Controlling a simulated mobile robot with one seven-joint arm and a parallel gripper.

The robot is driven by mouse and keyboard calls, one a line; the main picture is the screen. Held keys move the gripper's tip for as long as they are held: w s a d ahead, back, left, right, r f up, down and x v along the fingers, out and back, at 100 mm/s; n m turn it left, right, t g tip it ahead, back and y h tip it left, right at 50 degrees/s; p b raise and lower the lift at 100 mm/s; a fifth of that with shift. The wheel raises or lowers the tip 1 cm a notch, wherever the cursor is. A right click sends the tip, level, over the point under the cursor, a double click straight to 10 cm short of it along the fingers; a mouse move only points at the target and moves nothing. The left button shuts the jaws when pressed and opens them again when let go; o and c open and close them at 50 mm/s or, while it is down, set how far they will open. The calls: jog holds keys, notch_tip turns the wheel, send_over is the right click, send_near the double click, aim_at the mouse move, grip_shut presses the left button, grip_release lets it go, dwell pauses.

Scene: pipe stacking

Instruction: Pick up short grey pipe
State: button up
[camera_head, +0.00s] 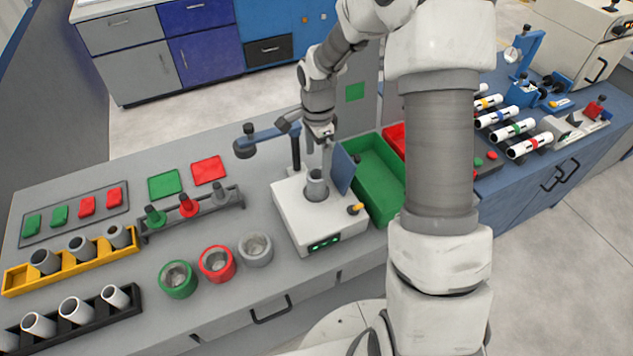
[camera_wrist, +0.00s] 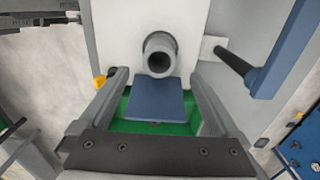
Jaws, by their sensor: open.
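A short grey pipe (camera_head: 317,186) stands upright on a white machine (camera_head: 292,212). In the wrist view the pipe (camera_wrist: 160,54) shows its round open top, beyond the fingertips and roughly centred between them. My gripper (camera_head: 325,150) is just above the pipe in the head view. Its two fingers are spread apart and empty in the wrist view (camera_wrist: 158,78). A blue plate (camera_wrist: 155,98) shows between the fingers. More grey pipes stand in a yellow rack (camera_head: 125,249) at the left.
A blue arm on a dark post (camera_head: 296,150) stands behind the pipe. A green bin (camera_head: 372,190) is right of the machine. Green, red and grey round holders (camera_head: 217,264) are at the front. A black rack (camera_head: 110,315) holds lighter pipes. My arm hides part of the right side.

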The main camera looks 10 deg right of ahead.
aim_at(316, 183)
notch_tip(316, 183, down, 10)
jog(key=shift+s+a+r+p, duration=0.15)
jog(key=shift+r+p, duration=0.1)
jog(key=shift+p, duration=0.25)
grip_shut()
notch_tip(316, 183, up, 10)
jog(key=shift+b, duration=0.35)
dwell(0.6)
